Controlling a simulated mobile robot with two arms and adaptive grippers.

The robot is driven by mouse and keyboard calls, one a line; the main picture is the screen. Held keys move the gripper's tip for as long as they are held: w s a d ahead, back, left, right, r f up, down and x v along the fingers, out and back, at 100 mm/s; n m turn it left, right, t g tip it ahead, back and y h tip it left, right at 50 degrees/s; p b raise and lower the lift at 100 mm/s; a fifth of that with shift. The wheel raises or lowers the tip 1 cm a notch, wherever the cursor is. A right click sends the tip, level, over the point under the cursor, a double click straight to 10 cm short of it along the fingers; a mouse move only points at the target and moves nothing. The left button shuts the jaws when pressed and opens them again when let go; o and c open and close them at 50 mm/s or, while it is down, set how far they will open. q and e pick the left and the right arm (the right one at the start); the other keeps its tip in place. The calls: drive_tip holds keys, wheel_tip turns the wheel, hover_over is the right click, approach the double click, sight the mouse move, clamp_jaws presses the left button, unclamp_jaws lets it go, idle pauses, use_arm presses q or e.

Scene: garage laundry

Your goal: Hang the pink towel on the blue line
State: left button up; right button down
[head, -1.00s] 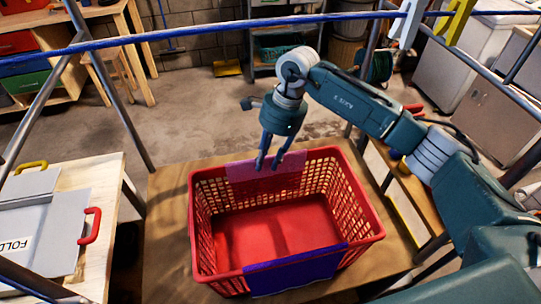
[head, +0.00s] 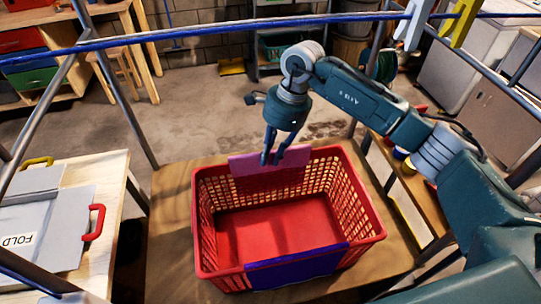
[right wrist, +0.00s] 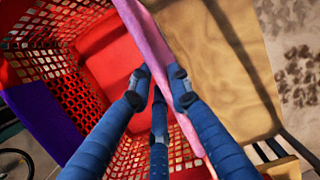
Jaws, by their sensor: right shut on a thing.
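The pink towel (head: 250,166) stands at the far rim of the red basket, its upper edge slightly above the rim. My right gripper (head: 271,160) is shut on this towel, pointing down. In the right wrist view the towel (right wrist: 150,40) is a thin pink strip between the fingertips of my gripper (right wrist: 160,84), with red basket on one side and wooden tabletop on the other. The towel's lower part is hard to separate from the basket wall. The blue line (head: 180,34) crosses the top of the head view, nearer the camera. My left gripper is not in view.
The red basket (head: 203,240) stands on a wooden table (head: 172,215), with a dark blue cloth (head: 295,268) over its near rim. White (head: 413,22) and yellow (head: 458,22) pegs sit on the line. A grey folding board (head: 50,235) lies on the left table. Metal poles (head: 115,90) flank the space.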

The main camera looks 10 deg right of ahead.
drive_tip(key=shift+a+r+p+v, duration=0.1)
drive_tip(key=shift+a+p+v, duration=0.3)
drive_tip(key=shift+v, duration=0.8)
drive_tip(key=shift+a+r+p+v, duration=0.15)
drive_tip(key=shift+p+v, duration=0.5)
drive_tip(key=shift+v, duration=0.5)
drive_tip(key=shift+a+f+p+v, duration=0.1)
drive_tip(key=shift+a+p+v, duration=0.3)
drive_tip(key=shift+v, duration=0.8)
drive_tip(key=shift+d, duration=0.1)
